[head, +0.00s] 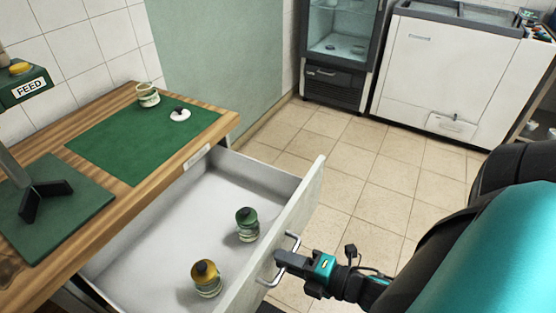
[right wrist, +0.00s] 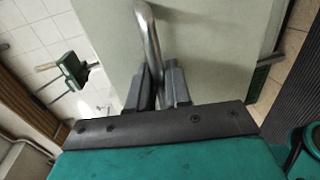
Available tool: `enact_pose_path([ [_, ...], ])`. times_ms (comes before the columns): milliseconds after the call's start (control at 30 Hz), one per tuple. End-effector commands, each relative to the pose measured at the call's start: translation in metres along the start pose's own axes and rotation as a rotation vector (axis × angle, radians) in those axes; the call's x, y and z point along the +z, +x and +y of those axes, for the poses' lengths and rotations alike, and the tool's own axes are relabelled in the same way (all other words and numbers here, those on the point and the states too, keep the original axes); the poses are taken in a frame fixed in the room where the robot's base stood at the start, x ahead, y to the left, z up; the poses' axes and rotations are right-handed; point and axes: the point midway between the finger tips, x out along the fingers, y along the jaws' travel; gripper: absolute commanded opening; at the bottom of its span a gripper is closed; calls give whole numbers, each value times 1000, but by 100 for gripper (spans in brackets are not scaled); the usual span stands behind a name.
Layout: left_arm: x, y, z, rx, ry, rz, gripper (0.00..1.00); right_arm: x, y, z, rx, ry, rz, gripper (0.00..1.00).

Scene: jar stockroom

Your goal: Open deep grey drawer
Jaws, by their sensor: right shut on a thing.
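The deep grey drawer (head: 308,208) is pulled well out from under the wooden counter, its inside in full view. My right gripper (head: 281,262) is shut on the drawer's metal bar handle (head: 292,241) at the outside of the front panel. In the right wrist view the handle (right wrist: 149,40) passes between the two dark fingers (right wrist: 160,88). Inside the drawer stand a green-lidded jar (head: 247,224) and a yellow-lidded jar (head: 206,279), apart from each other. My left gripper is not clearly in view.
On the counter (head: 222,124), a green mat (head: 120,150) bears a cup-like jar (head: 148,95) and a white lid with a dark knob (head: 180,114). A green FEED box (head: 24,88) is at left. Tiled floor (head: 370,165) lies clear beyond the drawer, towards a glass-door fridge (head: 340,40) and white freezer (head: 440,75).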

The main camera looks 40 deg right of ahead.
Motion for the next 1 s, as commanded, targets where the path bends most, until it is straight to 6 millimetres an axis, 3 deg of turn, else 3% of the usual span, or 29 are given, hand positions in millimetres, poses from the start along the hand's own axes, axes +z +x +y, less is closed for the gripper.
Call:
enact_pose_path([
  [367,3,1,-1,1,4,-7,43,0,-2,0,0,1,0,0],
  [400,3,1,0,1,4,-8,43,0,-2,0,0,1,0,20],
  [533,2,1,0,1,4,-7,43,0,-2,0,0,1,0,33],
  [833,-3,0,0,2,4,1,43,0,-4,0,-1,1,0,34],
  [1000,-5,-2,0,2,4,3,43,0,-27,-1,-5,2,-1,34],
])
